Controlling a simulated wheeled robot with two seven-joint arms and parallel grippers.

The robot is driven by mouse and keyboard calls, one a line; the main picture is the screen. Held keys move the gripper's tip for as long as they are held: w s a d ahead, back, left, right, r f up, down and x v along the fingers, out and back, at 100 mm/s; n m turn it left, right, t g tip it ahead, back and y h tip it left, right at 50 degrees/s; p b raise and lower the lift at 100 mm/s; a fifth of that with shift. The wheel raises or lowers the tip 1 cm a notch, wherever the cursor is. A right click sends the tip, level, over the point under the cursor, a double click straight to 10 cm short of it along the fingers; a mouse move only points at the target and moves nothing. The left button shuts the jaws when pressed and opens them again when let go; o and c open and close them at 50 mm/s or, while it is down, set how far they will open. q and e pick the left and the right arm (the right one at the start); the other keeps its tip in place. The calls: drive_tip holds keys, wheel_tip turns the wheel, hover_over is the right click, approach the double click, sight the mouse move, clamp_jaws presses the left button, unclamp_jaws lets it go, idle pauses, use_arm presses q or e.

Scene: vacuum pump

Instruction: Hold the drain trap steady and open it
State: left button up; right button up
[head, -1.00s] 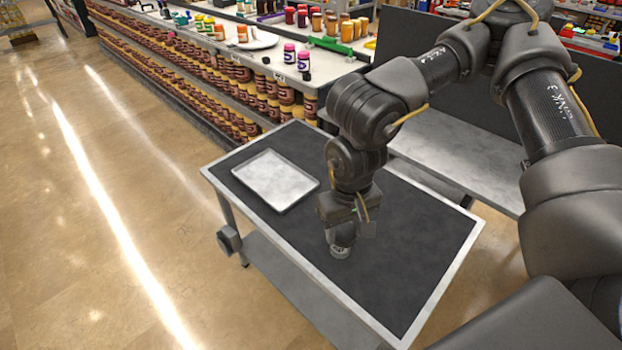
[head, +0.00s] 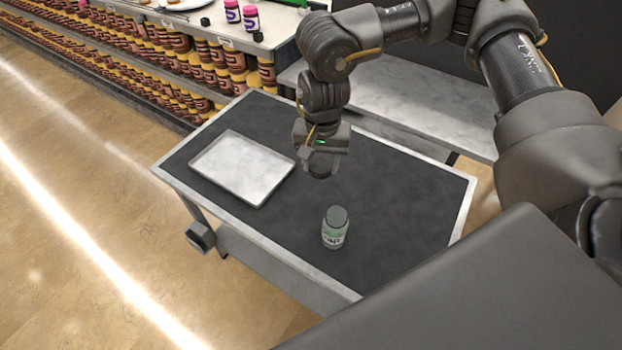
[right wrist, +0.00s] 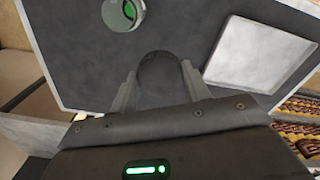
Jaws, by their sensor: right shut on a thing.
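The drain trap (head: 335,230) is a small clear jar with a pale label and green inside. It stands upright on the dark-topped table, and its round top with green inside shows in the right wrist view (right wrist: 124,13). My right gripper (head: 322,166) is above the table, behind the jar and apart from it. In the right wrist view its two fingers are shut on a dark round piece (right wrist: 160,72) that looks like the trap's lid. My left gripper is not in view.
The table (head: 405,225) has a dark top and a light metal rim. A shallow metal tray (head: 240,168) lies at its left part. A grey bench (head: 420,105) stands behind, and shelves of jars (head: 175,60) are at the back left. Table space right of the jar is clear.

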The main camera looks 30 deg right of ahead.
drive_tip(key=w+d+f+m+b, duration=0.3)
drive_tip(key=w+d+f+m, duration=0.1)
drive_tip(key=f+m, duration=0.25)
drive_tip(key=m, duration=0.3)
hover_over(330, 192)
wheel_tip(330, 192, down, 9)
drive_tip(key=shift+r+b, duration=0.1)
drive_tip(key=shift+b, duration=0.35)
drive_tip(key=shift+f, duration=2.4)
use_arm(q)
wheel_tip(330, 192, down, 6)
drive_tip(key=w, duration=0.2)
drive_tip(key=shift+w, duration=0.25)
